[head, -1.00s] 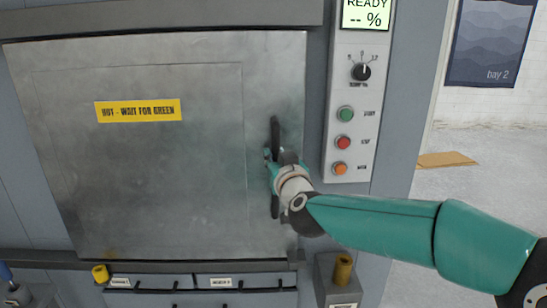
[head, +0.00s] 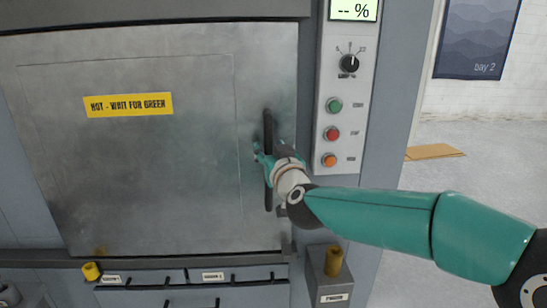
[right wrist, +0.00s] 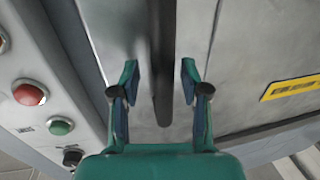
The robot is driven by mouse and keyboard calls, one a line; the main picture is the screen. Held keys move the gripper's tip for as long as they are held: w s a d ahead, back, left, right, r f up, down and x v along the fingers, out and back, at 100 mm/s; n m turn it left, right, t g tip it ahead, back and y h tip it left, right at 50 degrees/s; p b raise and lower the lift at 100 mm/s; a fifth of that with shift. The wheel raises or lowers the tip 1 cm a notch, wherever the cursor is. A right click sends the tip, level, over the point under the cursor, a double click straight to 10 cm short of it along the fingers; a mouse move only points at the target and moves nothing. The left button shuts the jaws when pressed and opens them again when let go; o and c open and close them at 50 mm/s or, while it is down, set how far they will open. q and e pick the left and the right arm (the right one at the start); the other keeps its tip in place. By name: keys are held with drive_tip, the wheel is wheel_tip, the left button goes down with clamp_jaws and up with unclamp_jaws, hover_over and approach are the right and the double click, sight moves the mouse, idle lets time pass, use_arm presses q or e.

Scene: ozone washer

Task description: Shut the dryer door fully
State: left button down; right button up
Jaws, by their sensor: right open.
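The dryer door (head: 150,170) is a large grey metal panel with a yellow "HOT - WAIT FOR GREEN" label (head: 129,105). It looks close to flush with the cabinet front; I cannot tell whether a small gap is left. Its dark upright handle (head: 268,130) is near the right edge. My right gripper (head: 268,158) is at the handle, with its fingers open on either side of it. In the right wrist view the handle (right wrist: 163,50) passes between the two teal fingers (right wrist: 160,80), with room on both sides. My left gripper is not in view.
A control panel (head: 347,90) with a dial and green, red and orange buttons stands right of the door. Below are a labelled lower panel (head: 190,298), a yellow knob (head: 91,271) and a grey box with a yellow post (head: 333,262). The floor at right looks mostly clear.

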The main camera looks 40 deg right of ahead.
drive_tip(key=v, duration=1.1)
drive_tip(key=shift+s+a, duration=0.15)
drive_tip(key=shift+s, duration=0.2)
drive_tip(key=w+a+f+n+g+y, duration=0.1)
drive_tip(key=w+f+g, duration=0.15)
drive_tip(key=f, duration=0.65)
drive_tip(key=w+a+f+n+g+y, duration=0.15)
drive_tip(key=w+f, duration=0.25)
drive_tip(key=f, duration=0.6)
drive_tip(key=s+a+f+n+g+y, duration=0.1)
drive_tip(key=a+f+g, duration=0.1)
drive_tip(key=f, duration=0.7)
drive_tip(key=s+a+f+n+g+y, duration=0.1)
drive_tip(key=a+f+g, duration=0.15)
drive_tip(key=f, duration=0.65)
drive_tip(key=s+a+f+g+y, duration=0.1)
drive_tip(key=s+a+f+g, duration=0.1)
drive_tip(key=s+a+f, duration=0.45)
drive_tip(key=s+a+f+g+y, duration=0.1)
drive_tip(key=s+f+g+y, duration=0.15)
drive_tip(key=f, duration=0.65)
drive_tip(key=s+a+f+m+g+y, duration=0.1)
drive_tip(key=s+a+f, duration=0.1)
drive_tip(key=s, duration=0.4)
drive_tip(key=s+a+f+m+g+y, duration=0.1)
drive_tip(key=s+a+f+g, duration=0.1)
drive_tip(key=s+a, duration=0.2)
drive_tip(key=shift+s+a+f+m, duration=0.35)
drive_tip(key=shift+s+a+f, duration=0.05)
drive_tip(key=shift+s, duration=0.65)
